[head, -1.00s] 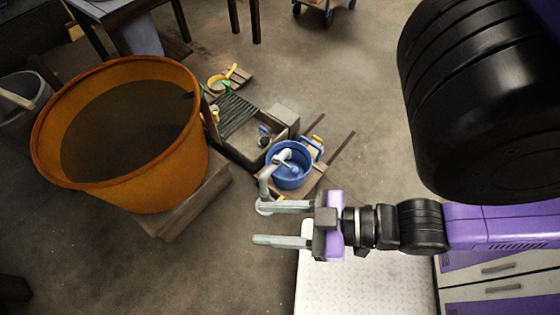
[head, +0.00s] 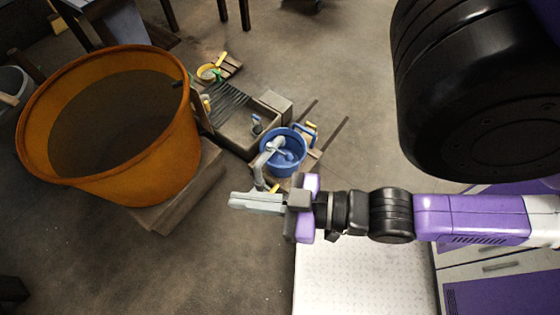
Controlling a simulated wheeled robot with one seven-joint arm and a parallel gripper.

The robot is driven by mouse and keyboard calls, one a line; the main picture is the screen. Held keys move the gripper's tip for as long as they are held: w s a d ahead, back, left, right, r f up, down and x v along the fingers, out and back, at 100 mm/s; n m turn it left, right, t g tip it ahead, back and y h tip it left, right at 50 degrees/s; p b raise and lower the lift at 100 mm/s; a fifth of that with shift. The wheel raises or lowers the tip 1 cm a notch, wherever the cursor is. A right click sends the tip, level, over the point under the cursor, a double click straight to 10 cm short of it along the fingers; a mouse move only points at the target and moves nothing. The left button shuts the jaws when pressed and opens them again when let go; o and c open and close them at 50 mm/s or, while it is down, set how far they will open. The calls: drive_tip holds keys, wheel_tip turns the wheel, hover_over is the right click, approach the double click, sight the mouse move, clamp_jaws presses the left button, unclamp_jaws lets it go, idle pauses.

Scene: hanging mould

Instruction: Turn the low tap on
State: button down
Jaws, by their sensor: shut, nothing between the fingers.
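A grey tap (head: 266,160) on a short upright pipe stands low near the floor in the head view, left of the blue bucket. Its spout reaches over the blue bucket (head: 282,165). A small yellow piece (head: 275,188) shows near the pipe's foot; I cannot tell if it is the tap's handle. My gripper (head: 232,200) is shut and empty, pointing left. Its fingers cross in front of the pipe's lower part and hide its base. I cannot tell whether they touch the pipe.
A large orange tub (head: 183,150) with dark contents stands on a block (head: 190,190) at the left. A grey sink (head: 240,128) lies behind the tap, with a small yellow pan (head: 208,72) beyond. A pale patterned platform (head: 350,275) lies below my arm.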

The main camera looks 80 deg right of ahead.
drive_tip(key=w+d+f+n+g+h+b, duration=0.1)
drive_tip(key=w+d+f+g+b, duration=0.15)
drive_tip(key=w+f, duration=0.7)
drive_tip(key=w+d+f+g+h+b, duration=0.1)
drive_tip(key=w+d+f+b, duration=0.15)
drive_tip(key=w+f, duration=0.7)
drive_tip(key=w+d+f+n+g+h+b, duration=0.1)
drive_tip(key=d+f+n+g+b, duration=0.1)
drive_tip(key=d+f, duration=0.5)
drive_tip(key=w+d+f+n+g+h+b, duration=0.1)
drive_tip(key=w+d+f+g, duration=0.15)
drive_tip(key=f, duration=0.75)
drive_tip(key=s+d+f+n+g+h+b, duration=0.2)
drive_tip(key=s+d+f+n+g, duration=0.15)
drive_tip(key=d+f+g, duration=0.5)
drive_tip(key=s+d+n+g, duration=0.1)
drive_tip(key=s+g, duration=0.2)
drive_tip(key=s, duration=0.4)
drive_tip(key=s+d+r+n+g, duration=0.1)
drive_tip(key=s+n+g, duration=0.1)
drive_tip(key=s, duration=0.5)
drive_tip(key=shift+s+d+r+g, duration=0.15)
drive_tip(key=shift+d+r+g, duration=0.15)
drive_tip(key=shift+g, duration=0.35)
